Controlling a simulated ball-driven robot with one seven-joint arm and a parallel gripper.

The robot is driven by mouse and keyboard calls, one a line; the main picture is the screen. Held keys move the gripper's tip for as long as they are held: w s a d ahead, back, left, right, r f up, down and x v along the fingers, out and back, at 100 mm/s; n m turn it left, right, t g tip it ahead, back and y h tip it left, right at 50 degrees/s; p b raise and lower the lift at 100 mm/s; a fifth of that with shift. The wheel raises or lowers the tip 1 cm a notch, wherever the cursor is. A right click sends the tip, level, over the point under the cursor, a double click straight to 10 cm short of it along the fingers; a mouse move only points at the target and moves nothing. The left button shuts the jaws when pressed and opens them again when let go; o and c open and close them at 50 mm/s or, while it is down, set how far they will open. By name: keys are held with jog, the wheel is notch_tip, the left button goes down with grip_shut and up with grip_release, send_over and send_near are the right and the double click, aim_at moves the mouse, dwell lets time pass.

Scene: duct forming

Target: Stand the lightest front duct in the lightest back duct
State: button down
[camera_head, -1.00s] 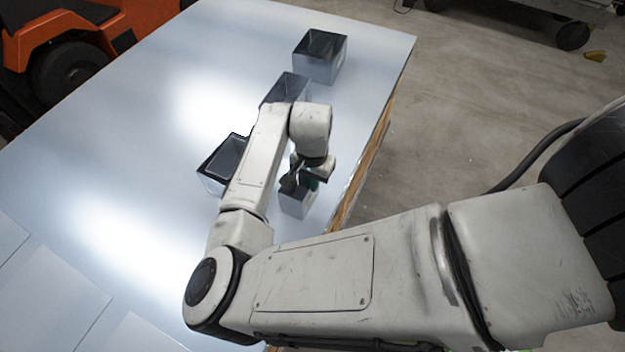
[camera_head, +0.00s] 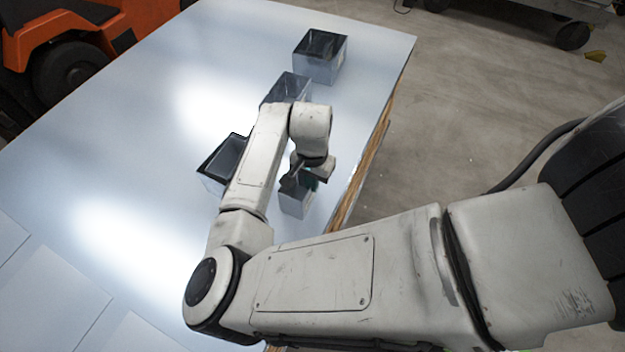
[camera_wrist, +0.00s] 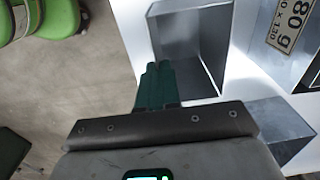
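A small grey metal duct (camera_head: 294,206) stands near the table's right edge, under my gripper (camera_head: 301,180). In the wrist view the green fingers of my gripper (camera_wrist: 157,84) are close together at the near end of a wall of this open duct (camera_wrist: 205,40), and they appear shut on that wall. Farther back stand a mid-size duct (camera_head: 284,92), partly behind my arm, and a larger duct (camera_head: 318,66) near the far right corner. Another open duct (camera_head: 214,180) stands left of my forearm, which covers part of it.
The sheet-metal table (camera_head: 130,150) has wide bare room on its left. Flat sheets (camera_head: 45,300) lie at the front left. An orange vehicle (camera_head: 70,40) stands beyond the table.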

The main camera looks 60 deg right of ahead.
jog(key=shift+r, duration=0.1)
notch_tip(320, 180, up, 6)
jog(key=p, duration=0.5)
jog(key=shift+r+p, duration=0.1)
jog(key=shift+p, duration=0.2)
jog(key=shift+r, duration=1.3)
